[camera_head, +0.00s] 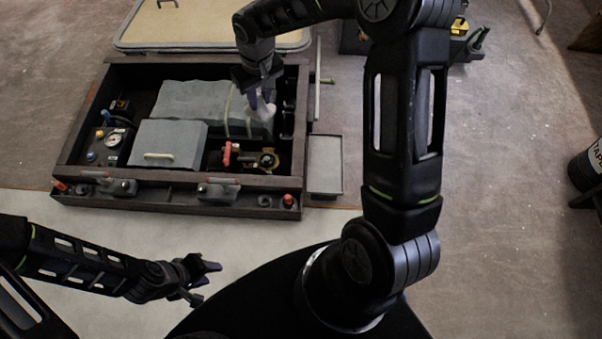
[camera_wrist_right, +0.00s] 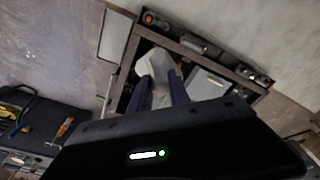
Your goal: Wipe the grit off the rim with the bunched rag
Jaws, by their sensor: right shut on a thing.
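My right gripper (camera_head: 262,102) is shut on the whitish bunched rag (camera_head: 264,112), above the right part of the open dark box. In the right wrist view the rag (camera_wrist_right: 155,63) sticks out between the purple fingers (camera_wrist_right: 161,92). The box's dark rim (camera_head: 180,180) runs around the opening, and the rag is just inside its right side. I cannot tell whether the rag touches anything below. Grit on the rim is too small to make out. My left gripper (camera_head: 205,282) is open and empty, in front of the box.
Inside the box are a grey block with a handle (camera_head: 165,145), a gauge (camera_head: 113,140), a red valve (camera_head: 228,154) and a grey covering (camera_head: 190,100). Latches line the front. A grey tray (camera_head: 325,165) sits at right; a pale lid (camera_head: 215,25) lies behind.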

